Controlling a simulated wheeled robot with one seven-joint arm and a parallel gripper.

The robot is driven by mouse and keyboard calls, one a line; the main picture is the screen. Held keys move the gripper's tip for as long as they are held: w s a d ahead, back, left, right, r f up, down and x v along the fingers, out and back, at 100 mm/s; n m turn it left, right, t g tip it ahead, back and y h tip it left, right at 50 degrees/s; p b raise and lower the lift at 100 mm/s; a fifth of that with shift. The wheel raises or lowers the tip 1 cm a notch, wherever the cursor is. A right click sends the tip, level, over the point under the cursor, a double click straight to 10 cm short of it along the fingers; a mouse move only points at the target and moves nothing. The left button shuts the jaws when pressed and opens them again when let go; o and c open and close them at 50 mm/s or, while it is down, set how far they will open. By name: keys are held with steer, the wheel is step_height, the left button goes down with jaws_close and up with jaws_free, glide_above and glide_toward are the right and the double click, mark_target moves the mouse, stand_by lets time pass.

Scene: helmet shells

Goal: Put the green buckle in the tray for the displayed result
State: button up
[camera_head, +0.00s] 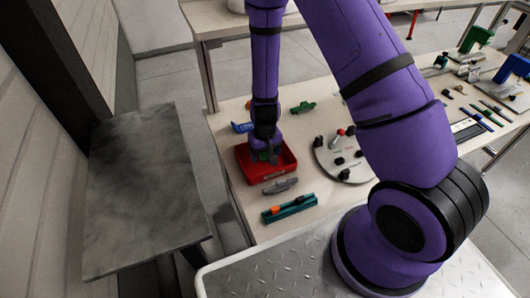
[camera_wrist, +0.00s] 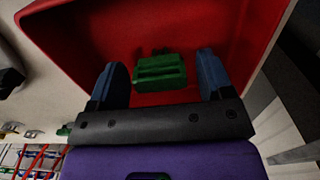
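A green buckle (camera_wrist: 160,73) lies inside a red tray (camera_wrist: 85,45), against its floor as far as the wrist view shows. My gripper (camera_wrist: 162,62) is open, with one dark finger on each side of the buckle and a visible gap on both sides. In the head view my gripper (camera_head: 265,152) reaches down into the red tray (camera_head: 286,172), and a bit of green shows between its fingers. No displayed result can be read in either view.
A grey piece (camera_head: 280,186) and a teal block (camera_head: 289,208) with orange parts lie in front of the tray. Behind it are a blue piece (camera_head: 242,127) and another green piece (camera_head: 303,107). A round grey plate (camera_head: 342,158) with black parts stands to the right.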

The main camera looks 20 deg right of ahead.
steer(key=s+d+r+t+y, duration=0.1)
steer(key=s+r, duration=0.2)
steer(key=r, duration=1.4)
steer(key=s+d+r+t+y, duration=0.1)
steer(key=s+d+r+t, duration=0.15)
steer(key=r, duration=1.55)
steer(key=s+d+r+t+h, duration=0.1)
steer(key=s+r, duration=0.5)
steer(key=s, duration=0.2)
steer(key=s+d+r+h, duration=0.1)
steer(key=s+d+r, duration=0.1)
steer(key=s+r, duration=0.3)
steer(key=s, duration=0.3)
steer(key=shift+s+d+r+t, duration=0.2)
steer(key=shift+s+r+t, duration=0.1)
steer(key=shift+r+t, duration=0.05)
